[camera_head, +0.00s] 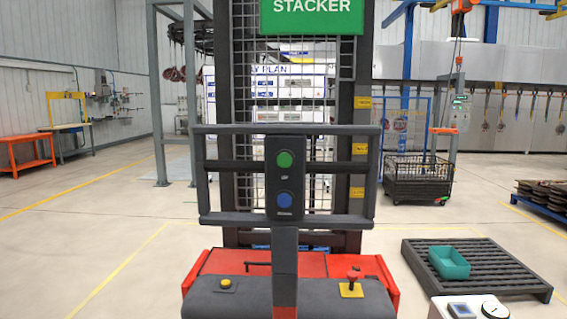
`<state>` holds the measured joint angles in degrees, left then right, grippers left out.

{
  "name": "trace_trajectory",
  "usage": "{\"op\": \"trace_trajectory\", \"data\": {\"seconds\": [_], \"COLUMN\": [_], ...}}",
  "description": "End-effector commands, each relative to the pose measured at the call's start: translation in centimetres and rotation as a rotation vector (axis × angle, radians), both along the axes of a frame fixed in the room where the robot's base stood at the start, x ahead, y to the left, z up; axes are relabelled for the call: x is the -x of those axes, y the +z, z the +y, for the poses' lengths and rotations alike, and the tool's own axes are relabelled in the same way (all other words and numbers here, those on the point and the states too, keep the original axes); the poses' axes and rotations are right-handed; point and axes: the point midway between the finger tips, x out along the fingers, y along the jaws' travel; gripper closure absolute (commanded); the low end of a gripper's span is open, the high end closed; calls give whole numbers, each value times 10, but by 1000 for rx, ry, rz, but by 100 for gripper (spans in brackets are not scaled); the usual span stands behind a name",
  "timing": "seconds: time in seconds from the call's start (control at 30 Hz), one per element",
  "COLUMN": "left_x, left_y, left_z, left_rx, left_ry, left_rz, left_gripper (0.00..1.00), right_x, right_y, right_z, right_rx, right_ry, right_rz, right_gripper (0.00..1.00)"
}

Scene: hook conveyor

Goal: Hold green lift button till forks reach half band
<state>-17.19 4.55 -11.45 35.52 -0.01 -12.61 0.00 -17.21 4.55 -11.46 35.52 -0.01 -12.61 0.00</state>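The green lift button (285,160) is the upper button on a dark upright control box (285,178). A blue button (284,200) sits below it. The box is fixed to the grey rail frame (222,219) of a red stacker (340,265) straight ahead. A green sign (312,16) above reads "STACKER". Yellow labels (359,149) run down the right side of the dark mast (347,190). The forks and the half band cannot be made out; the stacker's body and mast stand in front. Neither of my grippers is in view, and nothing touches the green button.
A black mesh cart (418,182) stands further back. A red knob (353,274) and a yellow knob (226,283) sit on the stacker's deck. Floor at the left is clear.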

Motion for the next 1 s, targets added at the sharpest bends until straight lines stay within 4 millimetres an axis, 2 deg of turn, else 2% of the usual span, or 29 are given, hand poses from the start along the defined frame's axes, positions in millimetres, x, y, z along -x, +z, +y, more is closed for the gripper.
{"op": "trace_trajectory", "data": {"seconds": [0.43,0.47,0.63,1.0], "left_x": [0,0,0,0], "left_y": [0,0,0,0], "left_z": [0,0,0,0], "left_rx": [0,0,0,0], "left_ry": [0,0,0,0], "left_rz": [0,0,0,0], "left_gripper": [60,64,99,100], "right_x": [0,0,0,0], "right_y": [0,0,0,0], "right_z": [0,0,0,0], "right_rx": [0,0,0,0], "right_ry": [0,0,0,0], "right_rz": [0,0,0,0], "right_gripper": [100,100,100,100]}}
